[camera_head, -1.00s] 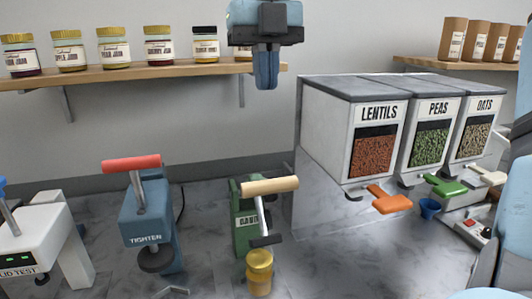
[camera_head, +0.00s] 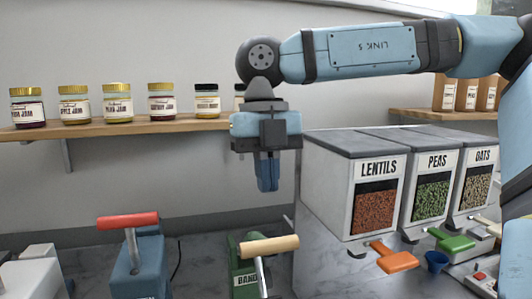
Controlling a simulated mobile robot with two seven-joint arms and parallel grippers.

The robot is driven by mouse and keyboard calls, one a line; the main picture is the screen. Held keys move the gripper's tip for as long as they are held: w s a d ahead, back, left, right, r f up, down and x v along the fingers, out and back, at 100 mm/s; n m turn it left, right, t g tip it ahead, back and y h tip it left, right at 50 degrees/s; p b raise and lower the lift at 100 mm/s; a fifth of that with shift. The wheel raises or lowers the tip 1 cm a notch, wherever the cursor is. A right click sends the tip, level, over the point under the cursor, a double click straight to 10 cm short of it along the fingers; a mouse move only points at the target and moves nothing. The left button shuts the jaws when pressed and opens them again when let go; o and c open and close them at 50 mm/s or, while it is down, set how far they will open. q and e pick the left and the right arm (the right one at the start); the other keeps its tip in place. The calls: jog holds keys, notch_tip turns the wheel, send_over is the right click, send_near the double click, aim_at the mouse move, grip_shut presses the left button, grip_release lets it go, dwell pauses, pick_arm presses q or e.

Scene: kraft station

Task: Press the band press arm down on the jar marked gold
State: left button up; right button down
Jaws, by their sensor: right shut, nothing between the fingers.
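The green band press (camera_head: 243,272) stands on the counter at the bottom centre, cut off by the lower edge. Its arm has a tan handle (camera_head: 269,246), raised and tilted. The jar at the press is out of view below, so its gold mark does not show. My right gripper (camera_head: 268,189) is shut and empty, pointing down above the tan handle with a clear gap between them. My left gripper is not in view.
A blue press with a red handle (camera_head: 128,221) stands to the left. The lentils dispenser (camera_head: 352,185) is close on the right, with peas and oats beyond. A shelf (camera_head: 110,130) holds several jam jars behind.

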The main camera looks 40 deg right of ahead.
aim_at(270, 240)
jog(key=f, duration=0.6)
jog(key=shift+s+a, duration=0.2)
jog(key=shift+s, duration=0.2)
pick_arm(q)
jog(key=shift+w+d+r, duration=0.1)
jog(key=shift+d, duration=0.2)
pick_arm(e)
jog(key=shift+f, duration=0.65)
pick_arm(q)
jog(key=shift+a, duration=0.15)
pick_arm(e)
jog(key=shift+f, duration=0.1)
